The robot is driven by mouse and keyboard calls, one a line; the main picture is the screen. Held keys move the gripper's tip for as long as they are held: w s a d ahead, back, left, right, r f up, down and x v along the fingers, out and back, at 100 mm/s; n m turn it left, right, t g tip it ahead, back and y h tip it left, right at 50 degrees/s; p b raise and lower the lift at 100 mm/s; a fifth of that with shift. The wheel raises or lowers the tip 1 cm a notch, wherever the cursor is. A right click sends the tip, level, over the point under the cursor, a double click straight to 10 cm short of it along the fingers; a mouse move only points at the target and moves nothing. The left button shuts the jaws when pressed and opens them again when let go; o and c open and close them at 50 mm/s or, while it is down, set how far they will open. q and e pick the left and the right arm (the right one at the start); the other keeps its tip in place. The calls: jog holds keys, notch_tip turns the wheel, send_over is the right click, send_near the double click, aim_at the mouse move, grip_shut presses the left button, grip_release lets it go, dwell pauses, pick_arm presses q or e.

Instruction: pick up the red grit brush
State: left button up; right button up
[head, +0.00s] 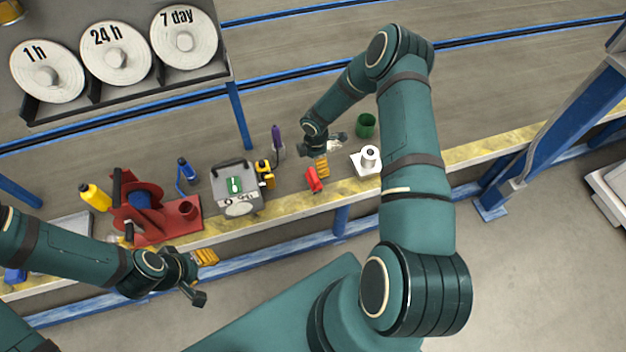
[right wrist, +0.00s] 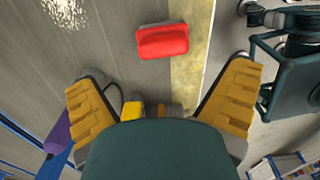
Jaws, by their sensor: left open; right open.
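The red grit brush (head: 313,178) is a small red block on the bench, close to the yellow front strip. In the right wrist view the brush (right wrist: 162,41) lies beyond the fingertips, between the lines of the two fingers, apart from both. My right gripper (head: 331,152) is open and empty above the bench, beside the brush; its yellow-padded fingers (right wrist: 162,76) spread wide in the right wrist view. My left gripper (head: 202,277) is open and empty, in front of the bench's front edge at lower left. The brush's underside is hidden.
A white holder with a roll (head: 369,158) and a green cup (head: 365,125) stand right of the brush. A grey box (head: 238,187), a yellow tool (head: 265,174), a purple-handled tool (head: 276,139) and a red machine (head: 155,215) stand left. The bench further right is clear.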

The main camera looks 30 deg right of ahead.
aim_at(315, 174)
notch_tip(315, 174, down, 4)
jog(key=shift+r, duration=0.25)
jog(key=shift+s+a+f+b, duration=0.15)
jog(key=shift+f+b, duration=0.35)
jog(key=shift+f, duration=2.15)
jog(key=c, duration=1.1)
